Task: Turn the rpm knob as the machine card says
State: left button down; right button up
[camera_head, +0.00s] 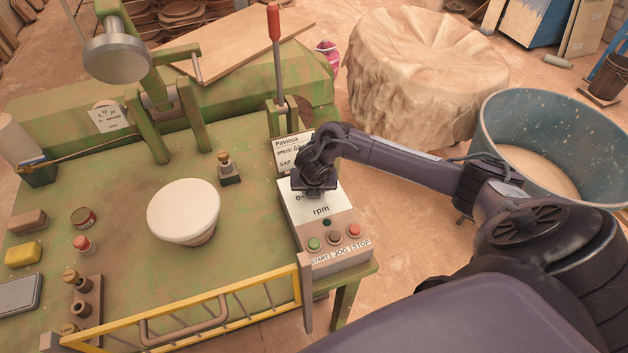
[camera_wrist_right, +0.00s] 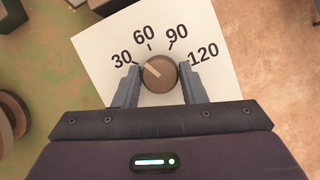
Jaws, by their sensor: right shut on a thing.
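The rpm knob (camera_wrist_right: 158,74) is round and brown, in the middle of a white dial plate marked 30, 60, 90 and 120. Its pale pointer line points up and left, between the 30 and 60 marks. My right gripper (camera_head: 314,188) is over the control box (camera_head: 338,238) and shut on the knob, with a finger on each side. In the head view the gripper hides the knob. The machine card (camera_head: 287,152) behind it reads "Pavioca", "SPEED" and "GAP"; the speed value seems to start with 6, and the arm covers the rest. My left gripper is out of view.
START, JOG and STOP buttons (camera_head: 335,238) sit on the box's front. A red-handled lever (camera_head: 275,50) stands behind the card. A yellow guard rail (camera_head: 190,310) runs along the front of the green table (camera_head: 130,270). A white round mould (camera_head: 184,208) stands left of the box.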

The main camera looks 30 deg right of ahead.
jog(key=m+p, duration=0.2)
jog(key=m, duration=0.1)
jog(key=shift+w+a+r+g+h+p, duration=0.1)
jog(key=shift+r+g+h+p, duration=0.1)
jog(key=shift+g+h+p, duration=0.2)
jog(key=shift+f+m+g+h+p, duration=0.1)
jog(key=shift+m+g+h+p, duration=0.2)
jog(key=shift+m+p, duration=0.55)
jog(key=shift+m, duration=0.25)
jog(key=o, duration=1)
jog(key=shift+f, duration=0.1)
jog(key=p+v, duration=0.1)
jog(key=v, duration=0.6)
jog(key=shift+r+p, duration=0.3)
jog(key=shift+r, duration=0.1)
